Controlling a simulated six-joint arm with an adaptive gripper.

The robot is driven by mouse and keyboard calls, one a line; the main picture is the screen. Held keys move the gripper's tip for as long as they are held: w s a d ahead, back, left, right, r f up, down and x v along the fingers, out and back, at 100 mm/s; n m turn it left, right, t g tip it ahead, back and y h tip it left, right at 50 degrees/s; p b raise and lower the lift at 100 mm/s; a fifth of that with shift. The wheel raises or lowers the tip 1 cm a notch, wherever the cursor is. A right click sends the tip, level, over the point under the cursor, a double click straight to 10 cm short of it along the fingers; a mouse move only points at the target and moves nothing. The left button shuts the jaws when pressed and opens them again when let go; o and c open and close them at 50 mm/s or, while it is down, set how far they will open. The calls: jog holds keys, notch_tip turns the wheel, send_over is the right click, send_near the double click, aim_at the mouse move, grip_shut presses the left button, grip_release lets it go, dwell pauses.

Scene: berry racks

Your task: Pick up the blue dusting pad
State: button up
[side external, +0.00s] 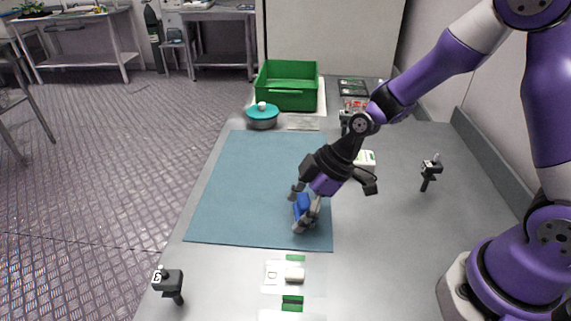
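The blue dusting pad (302,204) is on the teal mat (241,180), near the mat's right front part. My gripper (299,212) points down at it, with one finger on the far left side of the pad and the other at its near side. The pad shows between the two fingers, which are spread apart. The fingers partly hide the pad, and I cannot tell whether they touch it.
A green crate (287,100) and a teal-lidded round container (262,119) stand at the back. Small white and green items (292,273) lie at the front. The mat's left part is clear.

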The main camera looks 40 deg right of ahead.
jog(key=c, duration=0.5)
jog(key=shift+r, duration=0.1)
